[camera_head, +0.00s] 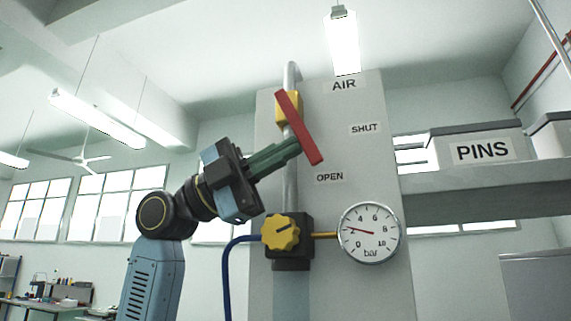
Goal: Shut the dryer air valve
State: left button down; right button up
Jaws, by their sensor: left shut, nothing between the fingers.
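The air valve has a yellow body (285,108) on a grey vertical pipe (291,184). Its red lever (305,138) slants down and to the right from the valve body. The lever's lower end is just above and left of the "OPEN" label (330,177), below the level of the "SHUT" label (365,128). My left gripper (296,146) is shut and empty. Its greenish fingertips are at the left edge of the lever's lower half; I cannot tell whether they touch. My right gripper is not in view.
Below the valve is a regulator with a yellow knob (281,235) and a blue hose (227,279). A round bar gauge (370,232) is right of it. A shelf (480,188) with a "PINS" box (474,147) stands to the right. The panel face right of the lever is clear.

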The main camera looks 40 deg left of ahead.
pick_arm(q)
jog(key=shift+s+r, duration=0.1)
jog(key=b+v, duration=0.4)
jog(key=v, duration=1)
